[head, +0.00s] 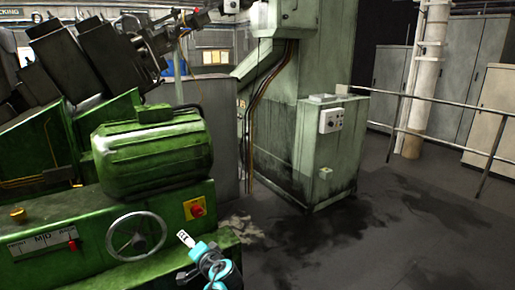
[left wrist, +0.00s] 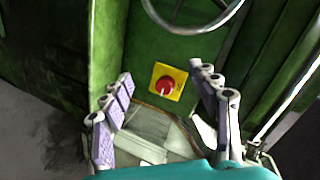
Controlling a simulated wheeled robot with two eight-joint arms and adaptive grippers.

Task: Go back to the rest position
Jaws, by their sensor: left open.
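My left gripper (head: 186,238) is at the bottom of the head view, in front of the green machine and below its red button (head: 197,210). In the left wrist view its two pale jointed fingers (left wrist: 161,75) are spread wide with nothing between them. Beyond the fingertips the red button (left wrist: 165,84) shows on its yellow plate (left wrist: 181,75), with a visible gap to the fingers. My right gripper is in neither view.
The green machine (head: 60,232) fills the left side, with a motor housing (head: 152,155) and a handwheel (head: 136,236). A grey-green control cabinet (head: 330,160) stands behind. Railings (head: 440,145) run along the right. The dark floor (head: 390,240) at right is clear.

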